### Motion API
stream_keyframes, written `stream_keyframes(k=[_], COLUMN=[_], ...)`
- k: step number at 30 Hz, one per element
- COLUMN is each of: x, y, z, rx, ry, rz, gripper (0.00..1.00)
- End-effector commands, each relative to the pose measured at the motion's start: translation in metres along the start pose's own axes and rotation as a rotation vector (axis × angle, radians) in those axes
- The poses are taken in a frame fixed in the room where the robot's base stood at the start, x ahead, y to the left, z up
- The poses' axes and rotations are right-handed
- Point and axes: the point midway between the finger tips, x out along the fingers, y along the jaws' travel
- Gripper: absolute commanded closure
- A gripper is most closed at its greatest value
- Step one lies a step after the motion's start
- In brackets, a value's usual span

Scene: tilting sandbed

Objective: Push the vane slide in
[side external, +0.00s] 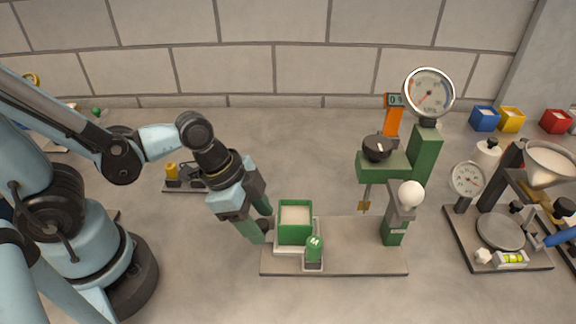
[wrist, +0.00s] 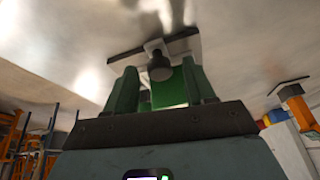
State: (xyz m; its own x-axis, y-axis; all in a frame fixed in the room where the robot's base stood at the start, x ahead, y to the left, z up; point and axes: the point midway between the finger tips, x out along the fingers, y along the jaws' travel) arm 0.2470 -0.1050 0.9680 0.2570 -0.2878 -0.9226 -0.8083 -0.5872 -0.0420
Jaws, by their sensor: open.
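The vane slide appears to be the carriage with a green box (side external: 295,223) of pale sand, at the left end of a grey base plate (side external: 350,262). Its dark round knob (side external: 263,224) faces my gripper. My gripper (side external: 262,222) is open, its two green fingers low at the left of the box, one on each side of the knob. In the wrist view the knob (wrist: 158,68) lies between the fingers (wrist: 160,78), with visible gaps, and the green box (wrist: 168,92) is behind it. The small brass vane (side external: 364,207) hangs from the green column (side external: 424,153), right of the box.
A green cylinder marked with a symbol (side external: 314,249) stands before the box. A white ball-topped lever (side external: 411,194) stands on the plate's right. A scale rig (side external: 500,232) is farther right. The plate between box and lever is clear under the vane.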

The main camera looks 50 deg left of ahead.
Motion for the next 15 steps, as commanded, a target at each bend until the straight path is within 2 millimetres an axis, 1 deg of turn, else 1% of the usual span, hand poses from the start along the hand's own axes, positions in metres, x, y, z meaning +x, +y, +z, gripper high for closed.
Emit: stream_keyframes(k=[2,12,15], x=[-0.0001,-0.0002,-0.0002], y=[0.0,-0.0002,-0.0003], z=[0.0,-0.0001,-0.0001], rx=[0.0,0.0,0.0], ry=[0.0,0.0,0.0], rz=[0.0,-0.001,-0.001], gripper=[0.47,0.99,1.0])
